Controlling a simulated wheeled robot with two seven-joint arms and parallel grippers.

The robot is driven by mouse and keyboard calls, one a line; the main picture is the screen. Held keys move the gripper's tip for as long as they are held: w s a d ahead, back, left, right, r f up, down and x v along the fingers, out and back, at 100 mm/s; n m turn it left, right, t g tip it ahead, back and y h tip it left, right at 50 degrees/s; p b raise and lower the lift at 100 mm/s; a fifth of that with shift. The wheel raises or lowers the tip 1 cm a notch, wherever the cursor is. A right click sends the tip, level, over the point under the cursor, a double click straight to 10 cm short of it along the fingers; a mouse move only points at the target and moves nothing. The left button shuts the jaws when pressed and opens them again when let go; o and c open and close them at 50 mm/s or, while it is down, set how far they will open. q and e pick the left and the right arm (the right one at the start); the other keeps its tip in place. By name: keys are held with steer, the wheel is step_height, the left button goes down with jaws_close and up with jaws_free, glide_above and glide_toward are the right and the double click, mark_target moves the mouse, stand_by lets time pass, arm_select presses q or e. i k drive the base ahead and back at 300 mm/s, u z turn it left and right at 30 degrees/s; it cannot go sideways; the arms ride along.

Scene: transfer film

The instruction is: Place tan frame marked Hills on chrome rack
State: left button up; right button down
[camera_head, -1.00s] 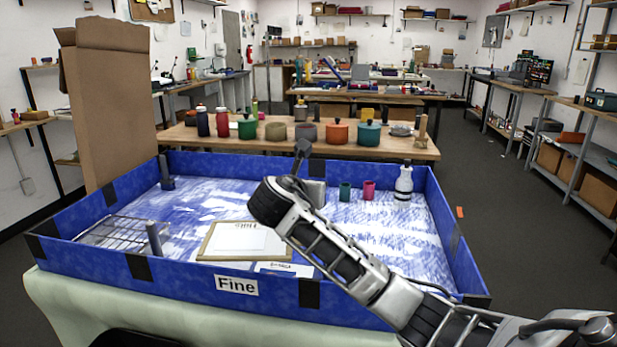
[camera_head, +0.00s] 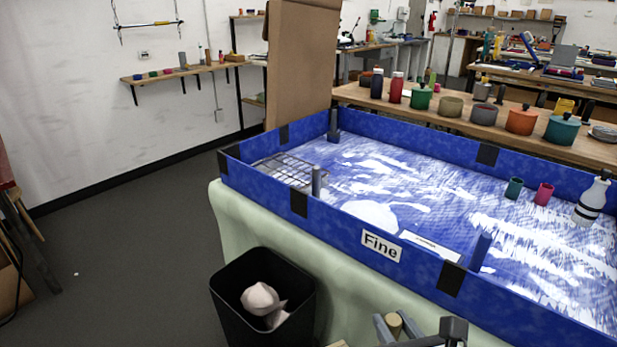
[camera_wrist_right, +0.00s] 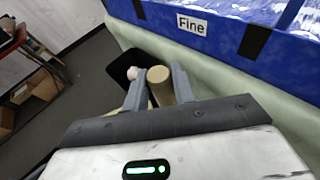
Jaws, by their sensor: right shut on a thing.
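My right gripper (camera_head: 397,325) is at the bottom edge of the head view, outside the blue tray's front wall. It is shut on a tan, round-ended wooden piece, which shows between the fingers in the right wrist view (camera_wrist_right: 158,88). This appears to be part of the tan frame; its panel and the Hills mark are out of sight. The chrome rack (camera_head: 292,171) is a wire grid at the tray's left end, with nothing on it. My left gripper is not in view.
The blue tray (camera_head: 340,217) marked Fine has upright grey posts (camera_head: 317,181) and a white card (camera_head: 432,247) inside. A black bin (camera_head: 235,305) stands on the floor before the table.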

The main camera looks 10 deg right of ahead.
mark_target(279, 164)
steer(key=u, duration=1.35)
steer(key=i, duration=4.05)
steer(key=z, duration=2.9)
